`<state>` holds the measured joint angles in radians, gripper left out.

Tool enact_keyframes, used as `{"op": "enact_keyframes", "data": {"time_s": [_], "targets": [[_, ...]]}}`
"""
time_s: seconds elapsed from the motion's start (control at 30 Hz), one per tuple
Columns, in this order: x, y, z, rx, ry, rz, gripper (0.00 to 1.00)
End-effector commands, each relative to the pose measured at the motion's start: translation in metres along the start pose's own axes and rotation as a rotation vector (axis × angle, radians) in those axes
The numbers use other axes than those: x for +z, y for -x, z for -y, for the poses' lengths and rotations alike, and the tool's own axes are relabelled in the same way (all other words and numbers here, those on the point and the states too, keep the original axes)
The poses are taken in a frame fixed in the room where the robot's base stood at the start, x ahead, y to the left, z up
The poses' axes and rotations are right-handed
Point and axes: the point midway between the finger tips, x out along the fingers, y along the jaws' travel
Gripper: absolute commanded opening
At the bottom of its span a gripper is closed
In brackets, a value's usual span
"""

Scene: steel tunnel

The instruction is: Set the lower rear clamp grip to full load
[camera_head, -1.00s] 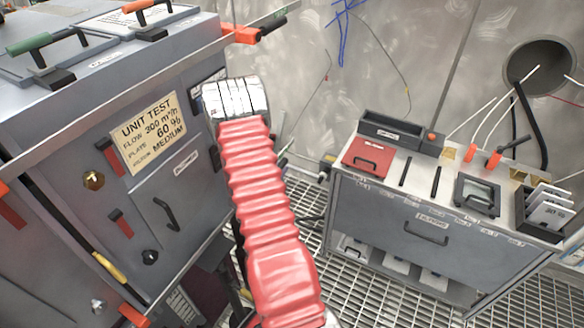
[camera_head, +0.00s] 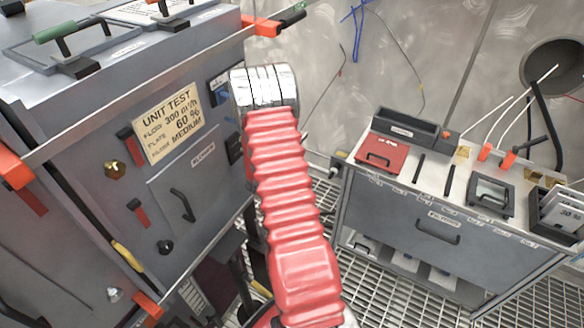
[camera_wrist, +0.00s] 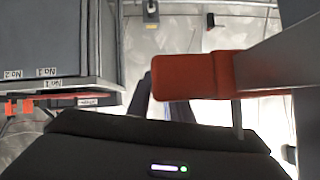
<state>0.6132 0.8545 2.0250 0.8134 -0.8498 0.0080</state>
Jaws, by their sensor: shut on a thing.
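The grey unit (camera_head: 80,190) with the "UNIT TEST" plate (camera_head: 168,125) stands on the left in the head view. In the wrist view, a red-orange grip (camera_wrist: 190,76) on a grey bar (camera_wrist: 275,65) crosses close in front of my gripper (camera_wrist: 165,105). My gripper is shut on this grip, though the contact is largely hidden behind it. In the head view, my red-sleeved arm hides my gripper and the unit's lower rear corner.
A grey bench (camera_head: 400,215) with a red box (camera_head: 382,153), slots and trays stands on the right. Other orange clamps (camera_head: 14,167) sit along the unit's front edges. Grating floor (camera_head: 370,300) lies between the unit and the bench. Hoses hang on the back wall.

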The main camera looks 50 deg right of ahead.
Motion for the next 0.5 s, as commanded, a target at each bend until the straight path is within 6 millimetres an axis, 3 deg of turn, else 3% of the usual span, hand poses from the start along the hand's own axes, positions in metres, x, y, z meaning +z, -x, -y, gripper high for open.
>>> {"op": "enact_keyframes", "data": {"time_s": [0.27,0.5], "targets": [[0.003,-0.0004,-0.002,0.003,0.001,0.006,0.38],[0.001,0.0,0.0009,-0.001,0.001,0.002,0.38]]}}
